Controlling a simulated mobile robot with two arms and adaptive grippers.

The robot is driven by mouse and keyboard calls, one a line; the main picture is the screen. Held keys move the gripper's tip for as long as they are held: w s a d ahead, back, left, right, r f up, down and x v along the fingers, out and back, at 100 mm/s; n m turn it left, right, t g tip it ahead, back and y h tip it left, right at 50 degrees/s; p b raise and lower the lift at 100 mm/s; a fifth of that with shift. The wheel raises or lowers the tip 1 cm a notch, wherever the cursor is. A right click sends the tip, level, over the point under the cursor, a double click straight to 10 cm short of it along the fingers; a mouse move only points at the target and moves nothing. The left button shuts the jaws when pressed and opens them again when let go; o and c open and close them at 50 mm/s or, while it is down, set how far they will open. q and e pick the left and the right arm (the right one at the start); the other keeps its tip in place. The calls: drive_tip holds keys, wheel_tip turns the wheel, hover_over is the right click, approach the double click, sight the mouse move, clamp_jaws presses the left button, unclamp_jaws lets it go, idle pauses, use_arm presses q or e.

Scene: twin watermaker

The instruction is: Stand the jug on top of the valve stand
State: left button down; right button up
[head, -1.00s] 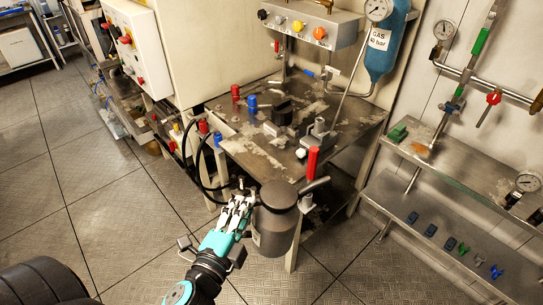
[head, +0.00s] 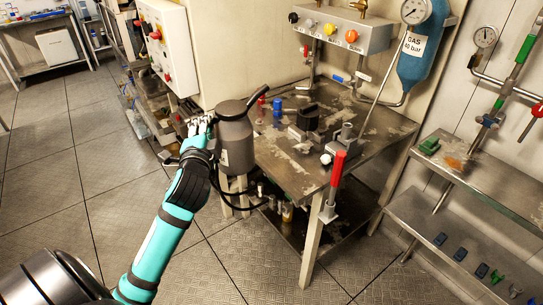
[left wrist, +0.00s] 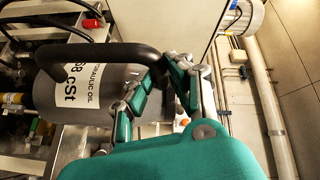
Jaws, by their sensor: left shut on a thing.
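The jug (head: 236,146) is dark grey with a black spout and handle. In the left wrist view the jug (left wrist: 85,95) shows a white hydraulic oil label. My left gripper (head: 203,128) is shut on its black handle (left wrist: 100,54), at the jug's left side in the head view. The jug is held upright in front of the left edge of a worn steel-topped stand (head: 297,165), hiding part of it. I cannot tell the height of its base against the top. The stand carries valve blocks. My right gripper is not in view.
A black-handled block (head: 308,118), a grey valve (head: 345,139), a red lever (head: 337,170) and small red and blue caps crowd the stand. A blue gas bottle (head: 412,60) hangs behind. Bare top shows at the front and right. A shelf (head: 480,180) stands at right.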

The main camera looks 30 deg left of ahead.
use_arm(q)
drive_tip(key=w+d+f, duration=0.2)
drive_tip(key=w+d, duration=0.1)
drive_tip(key=w, duration=0.4)
drive_tip(key=w+d+f, duration=0.2)
drive_tip(key=w+d, duration=0.2)
drive_tip(key=w, duration=0.3)
drive_tip(key=shift+w+f+p, duration=0.15)
drive_tip(key=shift+w+p, duration=0.05)
drive_tip(key=shift+p, duration=0.1)
drive_tip(key=c, duration=1.6)
unclamp_jaws()
drive_tip(key=shift+s+f, duration=0.1)
drive_tip(key=shift+f, duration=0.2)
drive_tip(key=o, duration=0.4)
drive_tip(key=shift+r, duration=0.1)
